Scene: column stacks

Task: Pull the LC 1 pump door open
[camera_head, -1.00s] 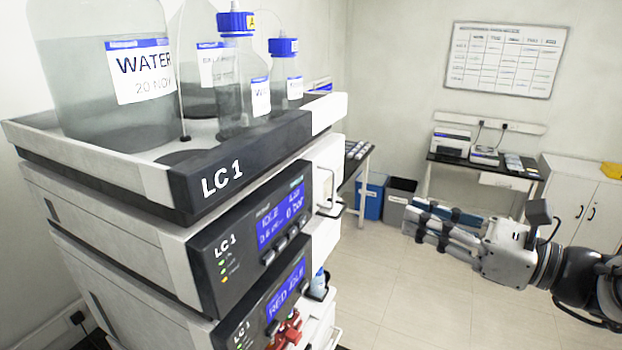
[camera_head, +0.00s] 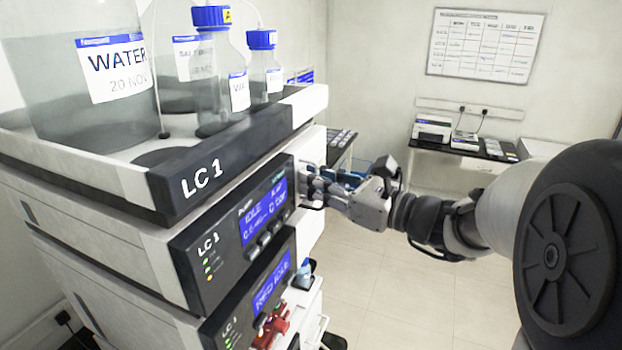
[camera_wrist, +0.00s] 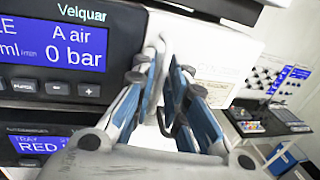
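The LC 1 pump (camera_head: 245,220) is the upper module of the stack, with a lit display reading IDLE.
A tray (camera_head: 170,190) on top holds a large WATER bottle (camera_head: 75,75) and blue-capped bottles (camera_head: 220,90). A lower module (camera_head: 262,295) with red fittings sits beneath. The floor (camera_head: 400,300) right of the stack is clear. A bench with devices (camera_head: 460,150) stands at the back.

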